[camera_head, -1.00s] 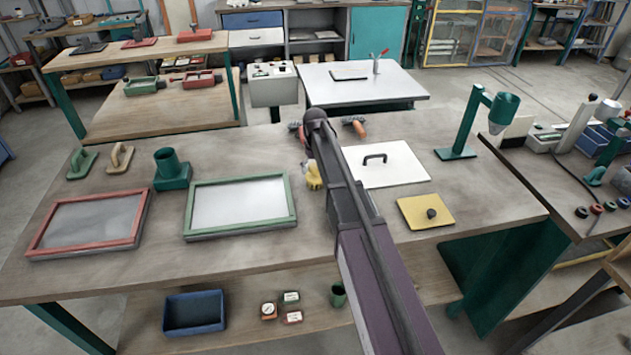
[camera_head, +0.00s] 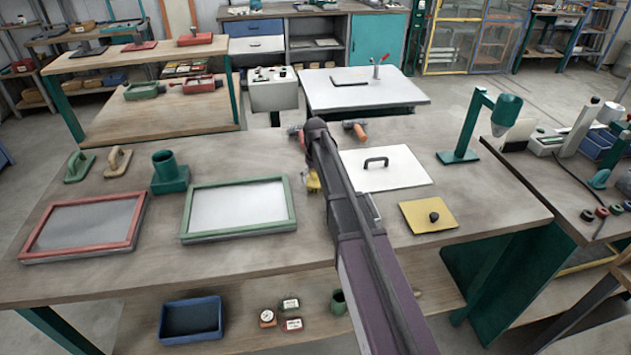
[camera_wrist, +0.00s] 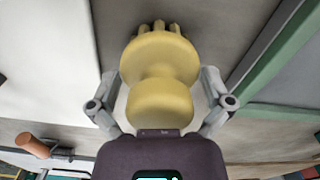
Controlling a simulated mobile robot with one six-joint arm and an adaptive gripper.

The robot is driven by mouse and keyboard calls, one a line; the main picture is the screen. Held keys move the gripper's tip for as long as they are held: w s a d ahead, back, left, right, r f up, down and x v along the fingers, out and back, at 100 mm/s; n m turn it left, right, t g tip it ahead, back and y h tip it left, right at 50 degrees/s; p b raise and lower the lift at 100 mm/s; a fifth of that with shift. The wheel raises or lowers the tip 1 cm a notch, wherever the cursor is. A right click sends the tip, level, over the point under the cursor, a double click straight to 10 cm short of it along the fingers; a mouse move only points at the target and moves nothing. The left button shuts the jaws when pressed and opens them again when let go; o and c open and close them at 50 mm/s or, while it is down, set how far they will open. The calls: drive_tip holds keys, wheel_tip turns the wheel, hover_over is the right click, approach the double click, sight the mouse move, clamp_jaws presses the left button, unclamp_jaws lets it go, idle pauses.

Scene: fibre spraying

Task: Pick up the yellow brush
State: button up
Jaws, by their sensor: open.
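The yellow brush (camera_head: 313,184) stands on the workbench, mostly hidden behind my arm in the head view. In the wrist view the yellow brush (camera_wrist: 160,75) fills the middle, its rounded handle end toward my gripper and several stubby yellow tips at the far end. My gripper (camera_wrist: 160,90) is open, with one finger on each side of the brush. A narrow gap seems to show beside each finger; I cannot tell if either touches. In the head view my gripper is hidden behind my arm.
A green-framed screen (camera_head: 238,183) lies left of the brush and a white board with a black handle (camera_head: 418,178) lies right. An orange-handled tool (camera_head: 358,131) lies behind. A yellow plate with a knob (camera_head: 415,221) is at front right.

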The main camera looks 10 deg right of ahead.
drive_tip(key=shift+c, duration=0.2)
drive_tip(key=c, duration=0.8)
drive_tip(key=shift+r, duration=0.2)
wheel_tip(320, 180, up, 10)
drive_tip(key=p, duration=1)
drive_tip(key=shift+f, duration=0.2)
drive_tip(key=o, duration=0.4)
drive_tip(key=shift+c, duration=1.1)
